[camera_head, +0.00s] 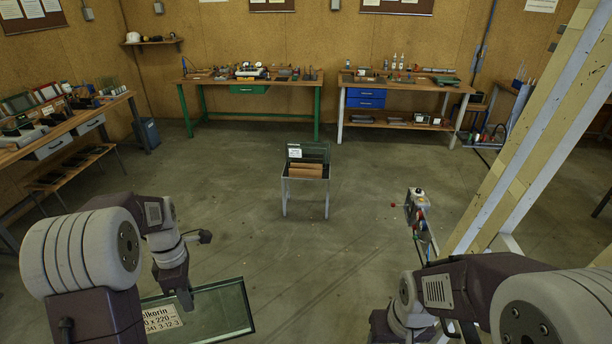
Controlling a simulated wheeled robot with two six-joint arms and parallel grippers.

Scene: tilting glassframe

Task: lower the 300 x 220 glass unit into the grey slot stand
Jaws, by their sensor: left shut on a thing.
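The glass unit (222,309) is a greenish, see-through pane at the bottom left, with a white label partly reading "0 x 220". It is tilted in the picture and its lower part is cut off by the frame edge. My left gripper (186,300) is shut on its upper edge, near the label. A small grey stand (305,183) with thin metal legs stands on the floor ahead, well apart from the glass. It has brown bars across it and a dark upright panel with a white tag at its back. My right gripper is out of view; only my right arm shows.
A slanted cream and white frame (535,140) rises at the right. A narrow rack with a red knob (419,215) stands before my right arm. Benches line the back wall (250,82) and left side (60,130). The floor around the stand is clear.

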